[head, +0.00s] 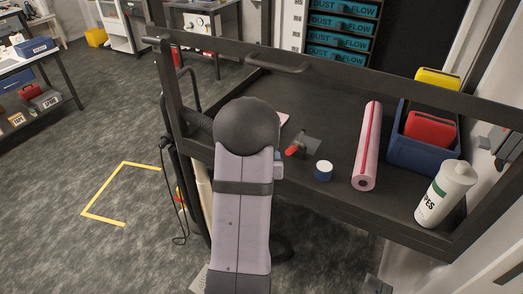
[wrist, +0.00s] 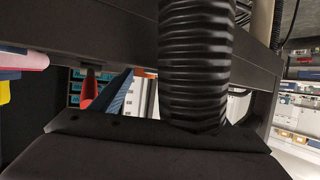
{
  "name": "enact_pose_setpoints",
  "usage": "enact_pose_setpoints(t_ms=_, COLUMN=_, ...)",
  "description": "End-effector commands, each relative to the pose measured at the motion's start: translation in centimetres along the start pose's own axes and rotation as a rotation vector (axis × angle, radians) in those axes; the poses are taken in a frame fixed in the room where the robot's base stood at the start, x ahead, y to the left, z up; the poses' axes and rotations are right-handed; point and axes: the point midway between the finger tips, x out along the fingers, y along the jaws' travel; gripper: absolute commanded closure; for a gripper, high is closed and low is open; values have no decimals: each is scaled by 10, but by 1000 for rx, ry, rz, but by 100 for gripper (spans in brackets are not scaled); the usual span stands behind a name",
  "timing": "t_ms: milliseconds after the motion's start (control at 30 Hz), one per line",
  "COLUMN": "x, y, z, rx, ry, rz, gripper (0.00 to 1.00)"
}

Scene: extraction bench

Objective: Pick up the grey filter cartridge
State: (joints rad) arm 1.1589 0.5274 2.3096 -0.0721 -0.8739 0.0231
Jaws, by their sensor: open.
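I cannot make out a grey filter cartridge for certain in either view. In the head view, a small dark grey piece (head: 312,146) lies on the black bench (head: 342,118) beside a short red part (head: 292,150); it is too small to identify. My arm stands in front of the bench's left part and hides what is behind it. My gripper's fingertips do not show in the head view. The wrist view shows a broad dark surface at the bottom and no clear fingers.
A dark frame bar crosses the back. A black ribbed hose (wrist: 195,65) fills the wrist view's middle.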

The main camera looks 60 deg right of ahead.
Motion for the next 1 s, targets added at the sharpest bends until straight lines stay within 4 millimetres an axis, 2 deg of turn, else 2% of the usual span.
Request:
enact_pose_setpoints(t_ms=300, x=25, y=-1, z=-1, rx=0, ry=0, rz=-1, gripper=32)
enact_pose_setpoints(t_ms=600, x=28, y=0, z=-1, rx=0, ry=0, rz=0, gripper=32)
enact_pose_setpoints(t_ms=633, x=28, y=0, z=-1, rx=0, ry=0, rz=0, gripper=34)
enact_pose_setpoints(t_ms=800, x=28, y=0, z=-1, rx=0, ry=0, rz=0, gripper=75)
enact_pose_setpoints(t_ms=833, x=28, y=0, z=-1, rx=0, ry=0, rz=0, gripper=79)
enact_pose_setpoints(t_ms=1000, x=28, y=0, z=-1, rx=0, ry=2, rz=0, gripper=79)
